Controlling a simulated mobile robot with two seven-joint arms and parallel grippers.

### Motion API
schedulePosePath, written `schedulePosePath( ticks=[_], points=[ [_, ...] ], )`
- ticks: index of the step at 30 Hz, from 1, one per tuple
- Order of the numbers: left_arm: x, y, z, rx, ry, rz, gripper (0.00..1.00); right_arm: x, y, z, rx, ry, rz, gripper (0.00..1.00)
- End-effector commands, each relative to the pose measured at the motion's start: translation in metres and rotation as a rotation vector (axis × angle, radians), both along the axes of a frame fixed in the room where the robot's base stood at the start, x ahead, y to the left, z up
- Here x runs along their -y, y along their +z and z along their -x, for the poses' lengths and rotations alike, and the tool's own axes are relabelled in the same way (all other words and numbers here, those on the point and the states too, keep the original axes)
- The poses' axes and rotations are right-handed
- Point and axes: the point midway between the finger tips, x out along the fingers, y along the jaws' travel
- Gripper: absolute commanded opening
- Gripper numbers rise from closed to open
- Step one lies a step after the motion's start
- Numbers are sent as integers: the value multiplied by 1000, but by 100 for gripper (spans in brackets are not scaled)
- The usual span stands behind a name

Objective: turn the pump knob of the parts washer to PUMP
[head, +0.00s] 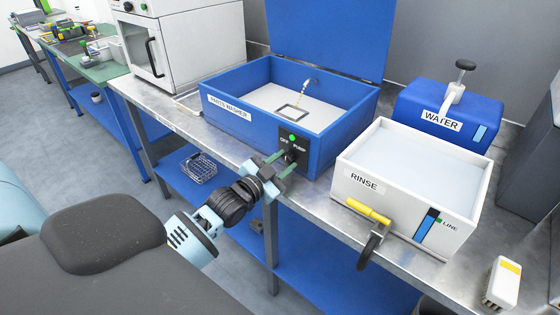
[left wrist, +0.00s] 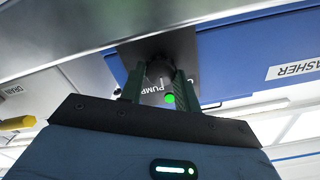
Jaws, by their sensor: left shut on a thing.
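The blue parts washer (head: 235,122) stands on the bench with its lid up. Its dark control panel (head: 284,139) carries the words OFF and PUMP and a bright green lamp (head: 292,137). My left gripper (head: 277,163) is at this panel, shut on the dark pump knob, which its fingers largely hide in the head view. In the left wrist view the knob (left wrist: 152,70) sits between the two green fingers, beside the word PUMP and the green lamp (left wrist: 170,98). I cannot tell for certain which way the knob points. My right gripper is not in view.
The white RINSE tub (head: 350,162), with a yellow-handled valve (head: 368,210), stands right of the washer. A blue WATER tank (head: 480,112) is behind it. A brush (head: 502,283) lies at the right front. A wire basket (head: 198,168) is on the lower shelf.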

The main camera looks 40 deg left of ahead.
Motion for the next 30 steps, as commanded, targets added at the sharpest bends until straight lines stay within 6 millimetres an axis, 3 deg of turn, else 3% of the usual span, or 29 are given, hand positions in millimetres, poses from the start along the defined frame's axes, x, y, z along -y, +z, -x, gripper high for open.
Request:
schedulePosePath(
  ticks=[15,30],
  points=[
    [1,0,0,34,1,-419,9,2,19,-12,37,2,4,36],
    [1,-1,0,45,1,-560,9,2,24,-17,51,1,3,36]
  ],
)
